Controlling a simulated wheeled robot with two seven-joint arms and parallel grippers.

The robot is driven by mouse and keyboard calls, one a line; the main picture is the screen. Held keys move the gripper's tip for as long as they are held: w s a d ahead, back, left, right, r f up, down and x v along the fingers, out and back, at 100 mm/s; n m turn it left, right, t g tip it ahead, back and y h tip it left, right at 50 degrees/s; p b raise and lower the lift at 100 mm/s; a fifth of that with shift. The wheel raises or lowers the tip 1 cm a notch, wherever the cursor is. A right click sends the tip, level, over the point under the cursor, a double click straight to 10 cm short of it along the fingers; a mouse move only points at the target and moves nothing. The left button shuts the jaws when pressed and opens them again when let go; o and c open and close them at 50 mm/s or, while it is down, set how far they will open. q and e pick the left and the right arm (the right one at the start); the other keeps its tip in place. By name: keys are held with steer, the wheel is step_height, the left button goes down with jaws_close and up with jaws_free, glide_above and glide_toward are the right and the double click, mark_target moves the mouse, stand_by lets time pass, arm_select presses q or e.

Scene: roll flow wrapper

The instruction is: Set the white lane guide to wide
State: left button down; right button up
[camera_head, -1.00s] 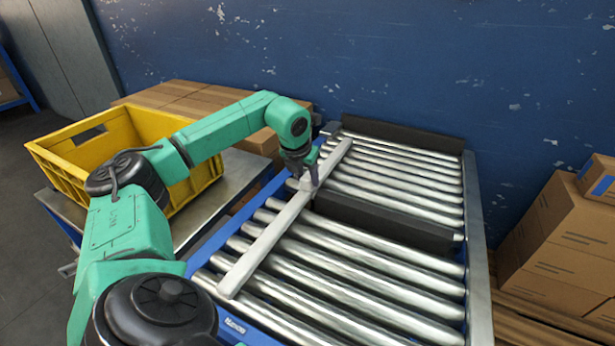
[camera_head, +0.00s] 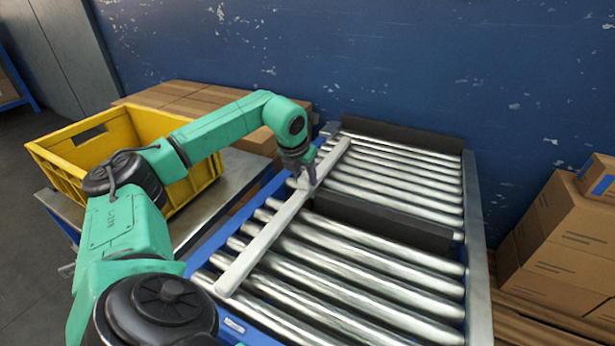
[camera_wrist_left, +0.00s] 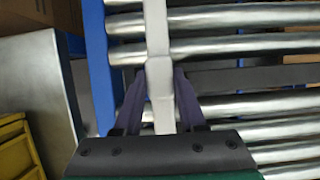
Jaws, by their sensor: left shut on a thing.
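The white lane guide (camera_head: 262,240) is a long pale bar lying lengthwise over the left part of the roller conveyor (camera_head: 375,262). My left gripper (camera_head: 307,180) is above the bar at its middle and is shut on a raised block on it. In the left wrist view the two dark fingers of the left gripper (camera_wrist_left: 160,98) press on both sides of the pale block on the lane guide (camera_wrist_left: 158,72). The guide lies close to the blue left side rail (camera_wrist_left: 97,60), with a strip of roller ends between. My right gripper is not in view.
A dark crossbar (camera_head: 380,220) spans the rollers right of the guide, and a dark plate (camera_head: 400,135) stands at the far end. A yellow crate (camera_head: 60,165) sits on a metal table at left. Cardboard boxes (camera_head: 565,240) stand at right.

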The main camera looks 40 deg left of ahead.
arm_select(q)
steer(key=s+a, duration=0.1)
steer(key=a, duration=0.4)
steer(key=s+a+b, duration=0.1)
steer(key=a, duration=0.2)
steer(key=shift+s+a, duration=0.2)
steer(key=shift+s, duration=0.1)
steer(key=shift+r, duration=0.1)
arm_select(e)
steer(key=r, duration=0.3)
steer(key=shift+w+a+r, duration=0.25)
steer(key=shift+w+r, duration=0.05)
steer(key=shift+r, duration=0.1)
arm_select(q)
steer(key=shift+a, duration=0.1)
steer(key=shift+c, duration=2.4)
jaws_free()
steer(key=shift+s+a, duration=0.1)
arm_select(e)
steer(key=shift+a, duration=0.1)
arm_select(q)
steer(key=p+v, duration=0.2)
steer(key=v, duration=1.2)
steer(key=shift+r, duration=0.15)
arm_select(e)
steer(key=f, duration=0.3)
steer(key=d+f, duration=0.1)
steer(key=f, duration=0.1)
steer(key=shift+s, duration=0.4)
